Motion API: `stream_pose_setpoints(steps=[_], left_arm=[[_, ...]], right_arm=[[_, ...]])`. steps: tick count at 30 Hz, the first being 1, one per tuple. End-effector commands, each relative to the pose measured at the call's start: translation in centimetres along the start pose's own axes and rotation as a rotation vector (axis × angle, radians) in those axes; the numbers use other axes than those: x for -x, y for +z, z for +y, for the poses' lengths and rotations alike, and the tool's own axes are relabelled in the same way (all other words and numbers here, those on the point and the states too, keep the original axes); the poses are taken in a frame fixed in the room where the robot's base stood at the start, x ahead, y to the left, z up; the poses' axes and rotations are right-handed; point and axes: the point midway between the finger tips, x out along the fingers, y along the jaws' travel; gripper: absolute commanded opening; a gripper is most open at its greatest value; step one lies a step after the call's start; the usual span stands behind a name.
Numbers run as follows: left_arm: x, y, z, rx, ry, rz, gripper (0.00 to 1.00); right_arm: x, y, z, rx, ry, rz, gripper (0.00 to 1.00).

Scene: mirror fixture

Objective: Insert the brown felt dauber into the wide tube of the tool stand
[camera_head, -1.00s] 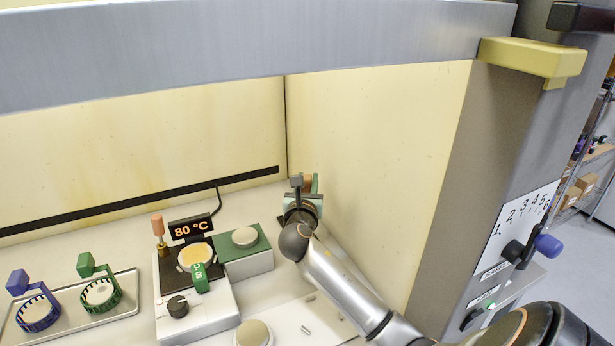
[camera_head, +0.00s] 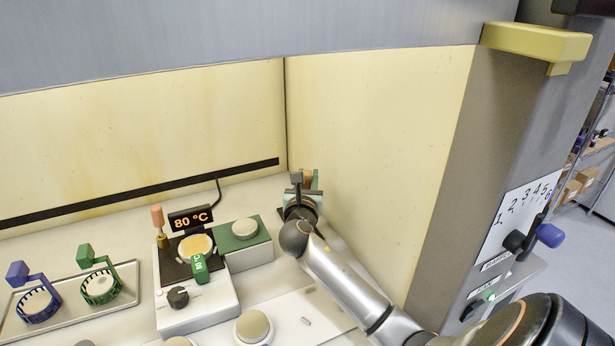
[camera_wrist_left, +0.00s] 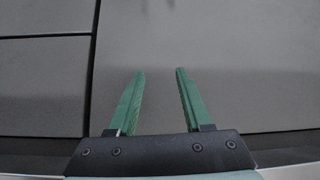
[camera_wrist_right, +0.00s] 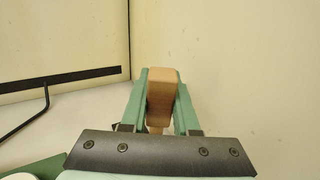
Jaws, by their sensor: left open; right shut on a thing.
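My right gripper (camera_head: 307,185) is in the back right corner of the work space, near the side wall. In the right wrist view its green fingers (camera_wrist_right: 162,82) are shut on a brown, wood-coloured block-shaped piece (camera_wrist_right: 162,96), which I take for the dauber. A narrower part shows below the block, and its lower end is hidden. The tool stand and its wide tube cannot be made out; my right gripper and arm cover that corner. My left gripper (camera_wrist_left: 160,75) is open and empty before a plain grey surface. It is outside the head view.
A hotplate (camera_head: 197,308) reading 80 °C stands left of my right arm, with an orange-handled tool (camera_head: 157,218) at its back. A green-topped block (camera_head: 240,237) is beside it. A metal tray (camera_head: 65,291) holds blue and green holders. The side wall (camera_head: 380,150) is close on the right.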

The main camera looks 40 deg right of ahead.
Motion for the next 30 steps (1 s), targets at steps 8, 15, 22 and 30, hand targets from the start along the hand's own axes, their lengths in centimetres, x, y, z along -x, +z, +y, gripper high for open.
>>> stream_pose_setpoints(steps=[8,15,22,30], left_arm=[[0.54,-0.62,0.05,0.0,0.0,0.0,0.5],[0.5,-0.58,0.05,0.0,0.0,0.001,0.5],[0.5,-0.59,0.05,0.0,0.0,0.001,0.5],[0.88,-1.02,0.08,0.0,0.0,0.001,0.5]], right_arm=[[-0.01,0.1,-0.02,0.001,0.0,0.0,0.0],[0.0,0.01,-0.01,0.001,0.0,-0.001,0.0],[0.0,0.01,-0.01,0.001,0.0,-0.001,0.0],[0.01,0.16,-0.02,0.002,0.0,-0.001,0.0]])
